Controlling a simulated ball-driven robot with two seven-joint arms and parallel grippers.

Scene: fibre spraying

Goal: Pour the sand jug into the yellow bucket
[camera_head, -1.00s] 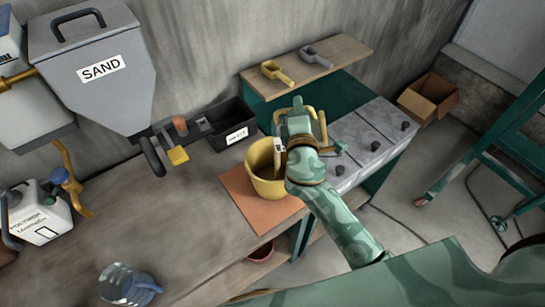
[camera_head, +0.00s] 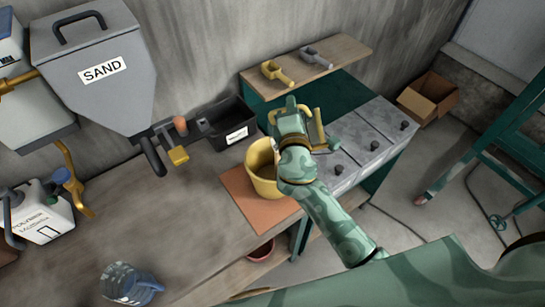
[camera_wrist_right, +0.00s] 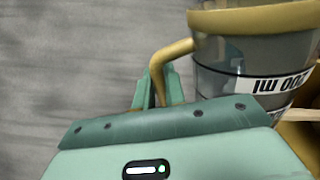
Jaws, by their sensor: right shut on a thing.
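The yellow bucket (camera_head: 259,180) stands upright on an orange-brown mat (camera_head: 240,192) on the workbench. My right gripper (camera_head: 287,115) is above and just right of the bucket, and my forearm covers the bucket's right side. In the right wrist view, the gripper (camera_wrist_right: 157,85) is shut on the yellow handle of a clear grey jug (camera_wrist_right: 230,55). The jug's millilitre label appears upside down there. In the head view the jug is mostly hidden behind the gripper. I cannot tell how much sand is in the jug or bucket. My left gripper is out of view.
A grey sand hopper (camera_head: 95,75) hangs at the upper left. A black tray (camera_head: 228,122) lies behind the bucket. A clear blue jug (camera_head: 128,285) and a white canister (camera_head: 40,215) are at left. Two scoops (camera_head: 275,73) lie on the shelf. The bench's left middle is clear.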

